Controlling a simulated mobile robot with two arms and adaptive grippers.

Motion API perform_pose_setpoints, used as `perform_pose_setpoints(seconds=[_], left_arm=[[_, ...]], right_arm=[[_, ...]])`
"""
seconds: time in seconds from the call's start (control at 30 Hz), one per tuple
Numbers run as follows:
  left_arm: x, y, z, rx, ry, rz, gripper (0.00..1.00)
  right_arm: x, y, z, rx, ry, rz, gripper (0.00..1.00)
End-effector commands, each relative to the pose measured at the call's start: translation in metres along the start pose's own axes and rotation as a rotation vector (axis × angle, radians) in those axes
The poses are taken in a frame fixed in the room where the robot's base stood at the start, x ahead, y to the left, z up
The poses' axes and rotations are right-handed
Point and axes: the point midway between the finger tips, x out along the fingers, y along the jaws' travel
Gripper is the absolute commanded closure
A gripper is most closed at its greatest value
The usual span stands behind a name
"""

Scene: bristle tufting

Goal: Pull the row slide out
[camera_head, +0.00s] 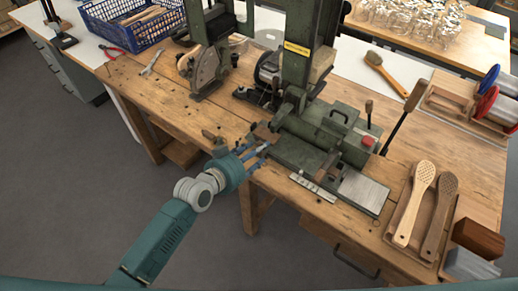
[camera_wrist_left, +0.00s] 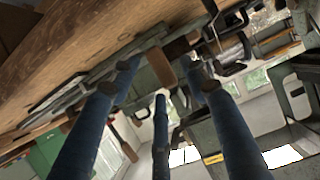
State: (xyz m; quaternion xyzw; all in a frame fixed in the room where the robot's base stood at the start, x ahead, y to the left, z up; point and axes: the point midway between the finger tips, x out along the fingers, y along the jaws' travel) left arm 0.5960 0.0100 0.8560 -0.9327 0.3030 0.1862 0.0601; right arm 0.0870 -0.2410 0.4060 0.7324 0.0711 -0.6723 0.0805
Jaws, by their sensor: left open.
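The green tufting machine (camera_head: 322,140) stands on the wooden bench. My left gripper (camera_head: 262,153) is at the bench's front edge, beside the left end of the machine's low bed. Its blue fingers are open. In the left wrist view the spread fingers (camera_wrist_left: 160,86) lie around a brown, rounded handle end (camera_wrist_left: 161,67), which appears between them and just beyond. I cannot tell whether any finger touches it. The handle seems to belong to the slide at the machine's front, but the slide itself is mostly hidden by the fingers and metal parts. My right gripper is not in view.
A scale strip (camera_head: 313,186) and a flat metal plate (camera_head: 363,191) lie at the machine's front right. Wooden brushes (camera_head: 415,205) rest in a tray at right. A blue crate (camera_head: 128,22), pliers (camera_head: 112,51) and a wrench (camera_head: 151,63) are at left. Open floor lies before the bench.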

Motion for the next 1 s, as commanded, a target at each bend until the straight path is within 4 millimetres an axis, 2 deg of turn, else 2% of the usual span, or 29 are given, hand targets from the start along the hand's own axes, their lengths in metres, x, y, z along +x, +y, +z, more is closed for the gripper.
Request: perform_pose_setpoints(seconds=[0.2,0.47,0.7,0.87,1.0], left_arm=[[0.015,0.0,0.0,0.0,0.0,0.0,0.54],[0.016,0.0,0.0,0.0,0.0,-0.001,0.54],[0.016,0.0,0.0,0.0,0.0,-0.001,1.0],[0.016,0.0,0.0,0.0,0.0,-0.001,1.0],[0.015,0.017,-0.003,-0.002,-0.001,0.002,1.0]], right_arm=[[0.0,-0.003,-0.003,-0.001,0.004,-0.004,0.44],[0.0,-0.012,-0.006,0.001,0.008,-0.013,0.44],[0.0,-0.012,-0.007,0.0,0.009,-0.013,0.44],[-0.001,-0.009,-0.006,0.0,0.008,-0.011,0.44],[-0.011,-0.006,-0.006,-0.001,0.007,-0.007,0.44]])
